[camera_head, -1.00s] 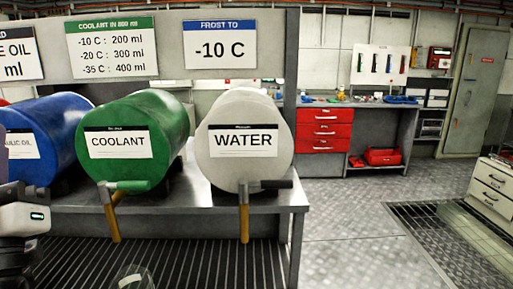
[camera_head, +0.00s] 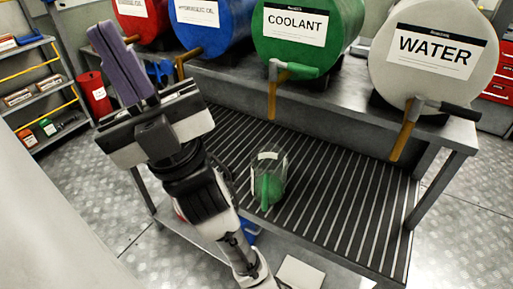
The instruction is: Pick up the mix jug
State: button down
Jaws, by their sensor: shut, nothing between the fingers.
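The mix jug (camera_head: 283,177) appears to be the clear, see-through vessel on the slatted lower grating below the drums. It stands upright with a pale patch near its rim, and something green shows in or through it. My gripper (camera_head: 108,40) is at the upper left, with its purple fingers pointing up and together. It is shut and empty, apart from the jug and to the left of it in the picture.
Coolant (camera_head: 303,32) and water (camera_head: 433,45) drums, with blue and red drums, sit on the bench above the grating. Their taps hang over it. A shelf (camera_head: 40,95) and a red canister (camera_head: 94,94) are at left.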

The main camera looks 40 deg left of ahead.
aim_at(268, 162)
jog(key=u, duration=0.85)
